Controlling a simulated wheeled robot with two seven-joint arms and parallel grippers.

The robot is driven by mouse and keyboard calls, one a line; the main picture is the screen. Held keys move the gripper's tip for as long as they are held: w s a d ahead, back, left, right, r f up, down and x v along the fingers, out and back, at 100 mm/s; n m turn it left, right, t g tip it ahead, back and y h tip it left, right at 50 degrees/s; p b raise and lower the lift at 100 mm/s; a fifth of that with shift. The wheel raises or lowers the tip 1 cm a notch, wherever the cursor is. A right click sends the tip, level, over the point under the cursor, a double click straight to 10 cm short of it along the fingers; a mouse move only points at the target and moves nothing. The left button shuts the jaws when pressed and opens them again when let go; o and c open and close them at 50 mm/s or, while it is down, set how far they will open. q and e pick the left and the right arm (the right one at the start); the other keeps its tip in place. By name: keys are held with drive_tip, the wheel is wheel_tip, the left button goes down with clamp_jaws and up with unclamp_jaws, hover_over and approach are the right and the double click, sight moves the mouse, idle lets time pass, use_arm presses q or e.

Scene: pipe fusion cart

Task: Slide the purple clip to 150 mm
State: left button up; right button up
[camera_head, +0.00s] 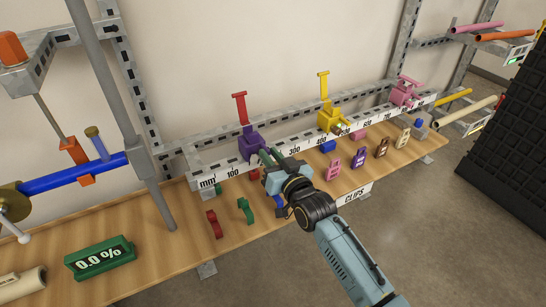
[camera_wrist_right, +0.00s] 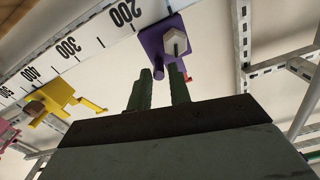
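My right gripper (camera_head: 264,156) reaches the clip from the front. In the wrist view its green fingers (camera_wrist_right: 160,73) stand apart, with the purple peg's end between or just beyond their tips. I cannot tell whether they touch it. My left gripper is out of view.
A yellow clip (camera_head: 329,119) and a pink clip (camera_head: 403,92) sit farther right on the rail. Several loose clips lie on the wooden bench (camera_head: 160,245), including a green one (camera_head: 245,211) and a red one (camera_head: 214,224). A grey post (camera_head: 120,105) stands left.

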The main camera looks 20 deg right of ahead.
drive_tip(key=shift+o, duration=1.2)
drive_tip(key=shift+s, duration=0.1)
drive_tip(key=s+d+p, duration=0.1)
drive_tip(key=s+d, duration=0.1)
drive_tip(key=s, duration=1.1)
drive_tip(key=shift+d, duration=0.35)
drive_tip(key=shift+f, duration=0.1)
